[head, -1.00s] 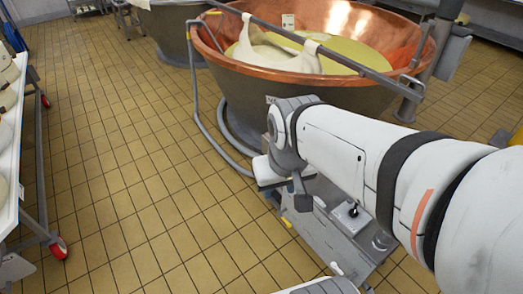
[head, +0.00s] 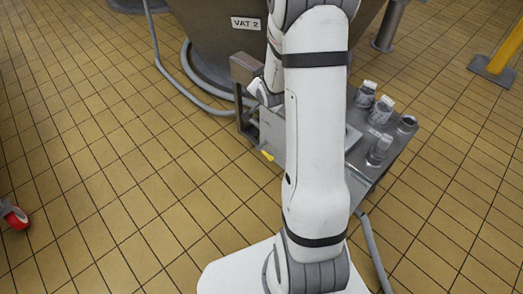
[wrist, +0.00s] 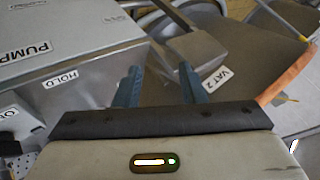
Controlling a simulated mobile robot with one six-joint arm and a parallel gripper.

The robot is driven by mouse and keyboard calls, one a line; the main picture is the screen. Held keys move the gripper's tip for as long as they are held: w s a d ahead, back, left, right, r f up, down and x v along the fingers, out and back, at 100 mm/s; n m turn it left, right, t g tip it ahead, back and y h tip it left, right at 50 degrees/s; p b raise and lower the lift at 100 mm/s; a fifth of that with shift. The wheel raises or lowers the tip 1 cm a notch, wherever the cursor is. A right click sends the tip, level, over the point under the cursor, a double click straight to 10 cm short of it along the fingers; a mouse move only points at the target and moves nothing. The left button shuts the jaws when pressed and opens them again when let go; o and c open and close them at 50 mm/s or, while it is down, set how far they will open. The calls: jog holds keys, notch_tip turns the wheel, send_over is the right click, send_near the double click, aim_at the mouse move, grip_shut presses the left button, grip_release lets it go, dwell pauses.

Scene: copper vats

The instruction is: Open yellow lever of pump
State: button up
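The pump is a grey box on a low cart (head: 375,165), partly hidden behind my arm in the head view. A small yellow piece (head: 267,155), perhaps the lever's end, sticks out at its left side. In the wrist view the pump box (wrist: 75,50) fills the left side, with labels reading PUMP and HOLD and another cut off at the edge. No yellow lever can be made out there. My gripper (wrist: 160,78) is open and empty, its two blue fingers apart beside the box. In the head view it is mostly hidden by my arm.
A grey block on a post (wrist: 195,48) stands just beyond the fingers. The vat (head: 215,35) labelled VAT 2 is behind. Several metal fittings (head: 380,110) stand on the cart's right. A yellow post (head: 505,50) is at the right.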

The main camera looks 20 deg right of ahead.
notch_tip(320, 180, down, 13)
jog(key=w+d+m+t+b, duration=0.2)
jog(key=d+m+b, duration=0.1)
jog(key=b, duration=0.1)
jog(key=m+t+y+b, duration=0.2)
jog(key=m+t+b, duration=0.3)
jog(key=m+b, duration=0.55)
send_near(267, 154)
jog(key=w, duration=0.1)
jog(key=w+f+n+b, duration=0.1)
jog(key=w, duration=0.1)
jog(key=shift+a, duration=0.25)
jog(key=shift+f+b, duration=0.15)
jog(key=shift+b, duration=0.2)
jog(key=shift+w+f, duration=0.1)
jog(key=shift+w, duration=0.25)
jog(key=w+b, duration=0.1)
jog(key=w, duration=0.2)
jog(key=w+f+b, duration=0.1)
jog(key=w+b, duration=0.1)
jog(key=w, duration=0.1)
jog(key=shift+f, duration=0.15)
jog(key=shift+w, duration=0.35)
jog(key=shift+c, duration=0.3)
grip_shut()
